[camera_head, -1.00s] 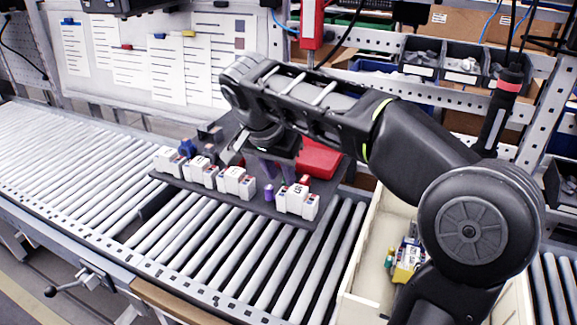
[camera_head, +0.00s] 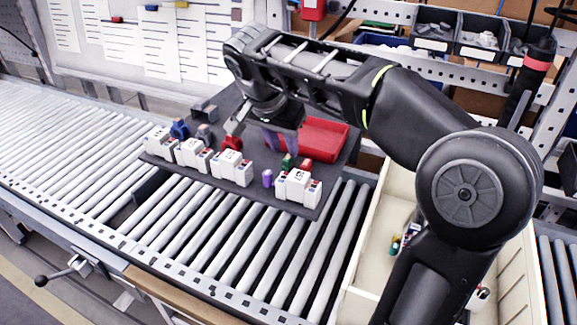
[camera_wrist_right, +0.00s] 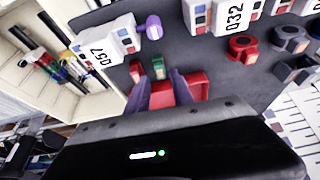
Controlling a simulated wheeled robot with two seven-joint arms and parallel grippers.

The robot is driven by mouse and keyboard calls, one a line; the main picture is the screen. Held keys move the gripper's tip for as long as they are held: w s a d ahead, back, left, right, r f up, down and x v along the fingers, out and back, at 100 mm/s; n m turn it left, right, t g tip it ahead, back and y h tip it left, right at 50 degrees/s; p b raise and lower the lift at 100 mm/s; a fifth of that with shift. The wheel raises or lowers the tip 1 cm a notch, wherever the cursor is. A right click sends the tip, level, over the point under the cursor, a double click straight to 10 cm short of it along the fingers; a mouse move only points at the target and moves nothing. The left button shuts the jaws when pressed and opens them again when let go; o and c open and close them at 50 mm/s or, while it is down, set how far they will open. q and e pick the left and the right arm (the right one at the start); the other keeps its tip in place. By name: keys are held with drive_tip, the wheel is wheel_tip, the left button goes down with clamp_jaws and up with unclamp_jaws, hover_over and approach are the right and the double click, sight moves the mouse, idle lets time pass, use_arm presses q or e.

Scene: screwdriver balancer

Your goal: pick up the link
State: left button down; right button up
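Small green (camera_head: 288,160) and red (camera_head: 306,164) pieces stand on the dark board behind the white block at its right end. In the right wrist view a green piece (camera_wrist_right: 158,68) and a red piece (camera_wrist_right: 135,71) stand near the block marked 057 (camera_wrist_right: 108,48). I cannot tell for certain which piece is the link. My right gripper (camera_head: 281,148) points down over the board, left of the red tray (camera_head: 323,139). Its purple fingers are apart in the right wrist view (camera_wrist_right: 158,82), with the green piece near the gap between their tips. My left gripper is out of view.
The dark board (camera_head: 322,187) lies on a roller conveyor (camera_head: 250,225). White blocks (camera_head: 232,166) line its front edge, with a purple knob (camera_head: 267,178) and ring-like parts (camera_wrist_right: 243,46) around. A pale bin (camera_head: 375,250) with small parts stands to the right.

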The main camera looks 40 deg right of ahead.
sight(288, 157)
drive_tip(key=shift+f, duration=0.15)
drive_tip(key=p+x, duration=0.1)
drive_tip(key=x, duration=0.4)
drive_tip(key=shift+f, duration=0.1)
drive_tip(key=shift+c, duration=0.2)
idle(0.5)
clamp_jaws()
idle(0.3)
